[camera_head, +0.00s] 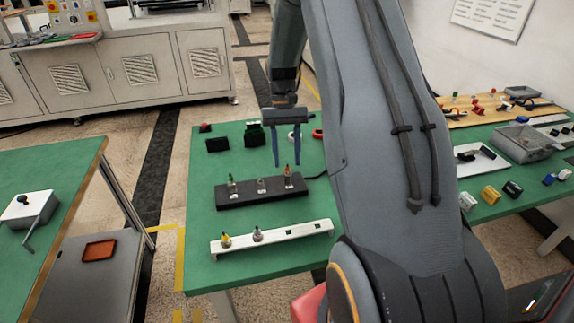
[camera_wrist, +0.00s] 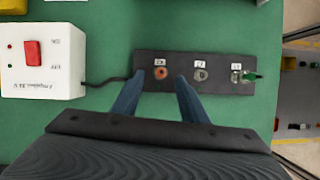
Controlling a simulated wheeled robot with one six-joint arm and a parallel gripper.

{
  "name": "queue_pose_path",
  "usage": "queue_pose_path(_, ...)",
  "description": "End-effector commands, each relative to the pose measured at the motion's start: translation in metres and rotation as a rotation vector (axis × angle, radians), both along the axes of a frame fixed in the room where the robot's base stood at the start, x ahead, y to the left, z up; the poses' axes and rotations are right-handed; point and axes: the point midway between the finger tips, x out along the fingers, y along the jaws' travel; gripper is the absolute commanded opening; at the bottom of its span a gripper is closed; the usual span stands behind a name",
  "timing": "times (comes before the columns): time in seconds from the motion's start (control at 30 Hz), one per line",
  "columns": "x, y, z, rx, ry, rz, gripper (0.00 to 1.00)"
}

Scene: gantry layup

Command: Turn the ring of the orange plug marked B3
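The orange plug (camera_head: 288,176) stands upright in the right end of a black socket block (camera_head: 247,196) on the green table. In the wrist view the plug (camera_wrist: 160,72) shows from above as an orange ring at the block's left end, with a small white label beside it, too small to read surely. My gripper (camera_head: 287,164) points down over it, open and empty. In the wrist view the gripper (camera_wrist: 160,76) has one fingertip on each side of the plug, both apart from it. I cannot tell how far the tips are above the ring.
A grey plug (camera_head: 261,184) and a green plug (camera_head: 232,184) share the block. A silver rail (camera_head: 290,235) with a yellow and a grey plug lies in front. A white switch box (camera_wrist: 42,62) with a red switch joins the block by a black cable. Black parts (camera_head: 217,144) stand behind.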

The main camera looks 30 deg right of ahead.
Motion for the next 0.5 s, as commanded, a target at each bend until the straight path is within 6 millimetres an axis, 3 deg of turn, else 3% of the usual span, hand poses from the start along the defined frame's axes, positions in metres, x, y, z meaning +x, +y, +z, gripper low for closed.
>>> queue_pose_path(0.23,0.015,-0.006,0.034,-0.001,-0.003,-0.001,0.4)
queue_pose_path(0.5,0.018,-0.008,0.047,-0.001,-0.001,-0.001,0.4)
